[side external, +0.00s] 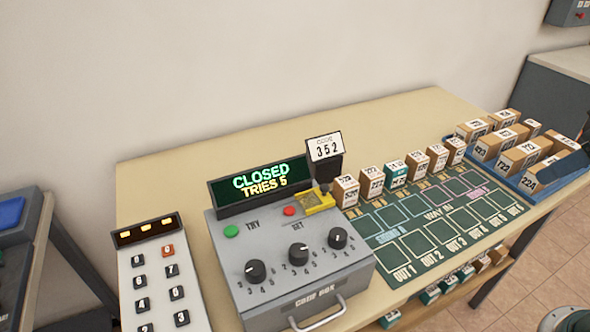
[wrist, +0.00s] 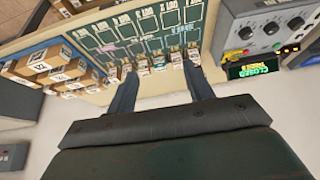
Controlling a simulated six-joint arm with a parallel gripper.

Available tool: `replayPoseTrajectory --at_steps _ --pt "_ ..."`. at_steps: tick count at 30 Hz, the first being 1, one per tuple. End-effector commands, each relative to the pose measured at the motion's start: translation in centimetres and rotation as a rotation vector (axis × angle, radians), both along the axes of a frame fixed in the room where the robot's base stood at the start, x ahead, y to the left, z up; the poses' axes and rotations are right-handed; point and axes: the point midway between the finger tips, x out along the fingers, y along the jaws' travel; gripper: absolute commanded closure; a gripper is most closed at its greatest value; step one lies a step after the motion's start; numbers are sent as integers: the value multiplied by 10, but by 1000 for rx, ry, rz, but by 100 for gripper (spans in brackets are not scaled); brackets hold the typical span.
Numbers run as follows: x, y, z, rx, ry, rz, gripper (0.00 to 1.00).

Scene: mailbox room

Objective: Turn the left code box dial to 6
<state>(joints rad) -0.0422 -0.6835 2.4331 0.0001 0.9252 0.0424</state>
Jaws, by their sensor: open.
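The grey code box (side external: 300,270) stands on the table in the side external view, with three black dials in a row on its face. The left dial (side external: 256,271) has small digits around it; its pointer is too small to read. The middle dial (side external: 298,253) and right dial (side external: 338,238) sit beside it. The display (side external: 260,184) reads CLOSED, TRIES 5. In the wrist view the code box (wrist: 240,12) is upside down at the upper right. My gripper (wrist: 157,84) is open and empty over the table, beside the box and apart from it.
Open air lies above the dials.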

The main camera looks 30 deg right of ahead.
Motion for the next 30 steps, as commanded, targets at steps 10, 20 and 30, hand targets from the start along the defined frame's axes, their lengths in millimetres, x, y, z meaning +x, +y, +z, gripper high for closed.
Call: replayPoseTrajectory --at_steps 10,20,30 --pt "58 42 33 49 95 20 48" --pt "113 105 49 74 196 26 48" --pt "157 189 43 71 297 26 48"
